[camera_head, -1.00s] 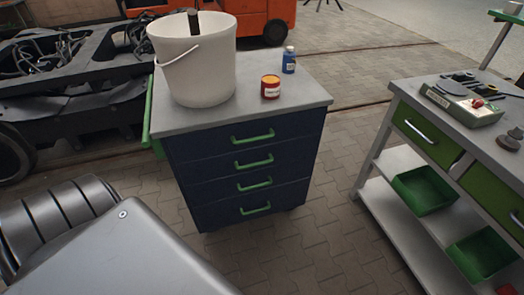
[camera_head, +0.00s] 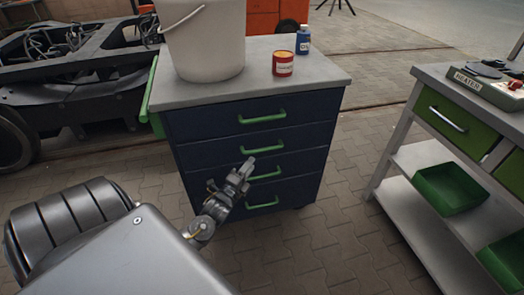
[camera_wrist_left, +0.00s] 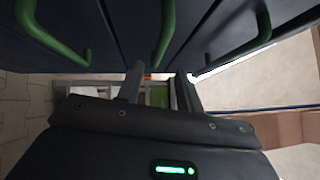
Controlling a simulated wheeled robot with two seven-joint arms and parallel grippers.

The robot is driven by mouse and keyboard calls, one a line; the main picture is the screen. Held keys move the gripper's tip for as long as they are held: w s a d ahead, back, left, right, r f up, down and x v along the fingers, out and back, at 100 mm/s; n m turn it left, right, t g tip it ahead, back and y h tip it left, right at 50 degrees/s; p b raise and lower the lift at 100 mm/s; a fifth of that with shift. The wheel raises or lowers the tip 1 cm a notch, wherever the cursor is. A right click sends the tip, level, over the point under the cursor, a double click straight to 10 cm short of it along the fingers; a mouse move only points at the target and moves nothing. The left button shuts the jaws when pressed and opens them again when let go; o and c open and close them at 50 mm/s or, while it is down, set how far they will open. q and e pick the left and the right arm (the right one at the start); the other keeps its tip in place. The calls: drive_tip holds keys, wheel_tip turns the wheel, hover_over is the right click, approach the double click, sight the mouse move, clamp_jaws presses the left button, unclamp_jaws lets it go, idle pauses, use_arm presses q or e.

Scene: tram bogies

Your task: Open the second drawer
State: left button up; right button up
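The dark blue drawer cabinet (camera_head: 215,130) has several stacked drawers with green bar handles, all looking shut. The second drawer's handle (camera_head: 263,147) is just above my left gripper (camera_head: 247,167) in the head view. My left gripper is in front of the cabinet, and its arm partly covers the lower drawers. In the left wrist view its two fingers (camera_wrist_left: 160,82) are apart with nothing between them. A green handle (camera_wrist_left: 165,30) lies ahead of the fingers, apart from them, with one more handle on each side. I cannot tell which drawer it belongs to. My right gripper is not in view.
A white bucket (camera_head: 205,45), a red and yellow can (camera_head: 283,64) and a blue bottle (camera_head: 303,41) stand on the cabinet top (camera_head: 330,78). A workbench (camera_head: 395,145) with green bins is at the right. Paved floor lies between.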

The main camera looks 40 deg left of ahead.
sight(263, 150)
use_arm(q)
drive_tip(key=x, duration=0.9)
drive_tip(key=shift+w+f, duration=0.1)
drive_tip(key=shift+w, duration=0.15)
clamp_jaws()
